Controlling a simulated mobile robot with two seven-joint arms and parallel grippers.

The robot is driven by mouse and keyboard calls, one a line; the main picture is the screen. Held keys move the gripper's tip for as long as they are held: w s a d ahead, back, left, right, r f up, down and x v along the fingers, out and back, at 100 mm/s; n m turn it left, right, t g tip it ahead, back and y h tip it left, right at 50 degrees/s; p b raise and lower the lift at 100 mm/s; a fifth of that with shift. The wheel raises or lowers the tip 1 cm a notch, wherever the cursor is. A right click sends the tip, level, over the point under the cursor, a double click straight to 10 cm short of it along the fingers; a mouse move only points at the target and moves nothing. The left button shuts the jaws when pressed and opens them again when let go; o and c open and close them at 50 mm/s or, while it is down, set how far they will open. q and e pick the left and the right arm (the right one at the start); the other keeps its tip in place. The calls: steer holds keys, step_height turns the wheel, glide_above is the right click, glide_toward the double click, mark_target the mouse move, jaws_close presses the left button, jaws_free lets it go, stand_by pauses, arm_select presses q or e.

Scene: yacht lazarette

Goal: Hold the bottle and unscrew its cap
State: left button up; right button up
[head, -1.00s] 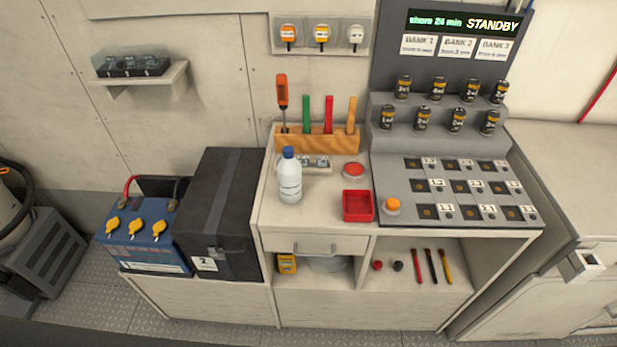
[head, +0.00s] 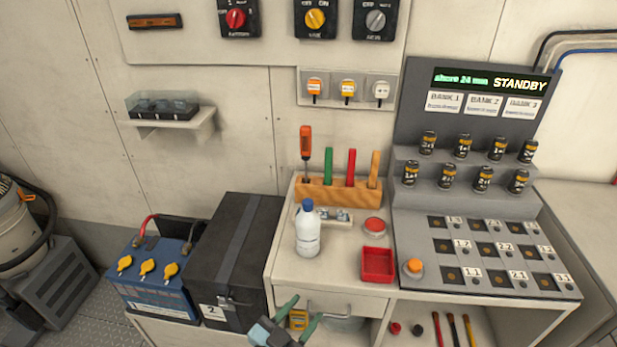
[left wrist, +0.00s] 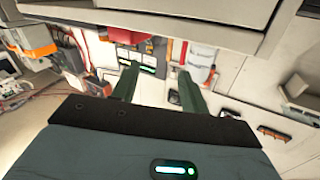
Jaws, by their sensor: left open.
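A white bottle (head: 308,236) with a blue cap (head: 307,204) stands upright on the left part of the cabinet top, in front of the wooden tool rack. My left gripper (head: 291,316) comes in at the bottom of the head view, in front of the drawer and below the bottle. Its green fingers are apart, with nothing between them, and do not touch the bottle. In the left wrist view the two fingers (left wrist: 156,88) are also spread. I cannot make out the bottle there for certain. My right gripper is not in view.
A red tray (head: 377,281), a red button (head: 374,226) and an orange button (head: 413,267) are right of the bottle. The wooden rack (head: 345,195) holds a screwdriver and coloured tools behind it. A black box (head: 232,250) stands to the left.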

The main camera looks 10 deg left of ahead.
arm_select(q)
steer(key=w+d+r+m+g+h+b, duration=0.1)
steer(key=w+d+r+m+g+h, duration=0.1)
steer(key=d+r+m+g+h, duration=0.45)
steer(key=w+d+r+m+g+h, duration=0.2)
steer(key=d+r+m+g+h, duration=0.2)
steer(key=d+r+m+h, duration=0.4)
step_height(320, 180, up, 6)
steer(key=m+g+y+b, duration=0.4)
steer(key=m+y, duration=0.9)
steer(key=y, duration=1)
glide_above(308, 201)
steer(key=p, duration=0.1)
steer(key=shift+s+d+r+g, duration=0.2)
steer(key=shift+d+g, duration=0.1)
steer(key=shift+g, duration=0.35)
steer(key=shift+w+a+r+n, duration=0.1)
steer(key=shift+a+r+n, duration=0.15)
steer(key=shift+a+r, duration=0.1)
steer(key=shift+f+b, duration=0.85)
steer(key=shift+f, duration=1.4)
steer(key=shift+f+b, duration=0.75)
steer(key=shift+f, duration=0.75)
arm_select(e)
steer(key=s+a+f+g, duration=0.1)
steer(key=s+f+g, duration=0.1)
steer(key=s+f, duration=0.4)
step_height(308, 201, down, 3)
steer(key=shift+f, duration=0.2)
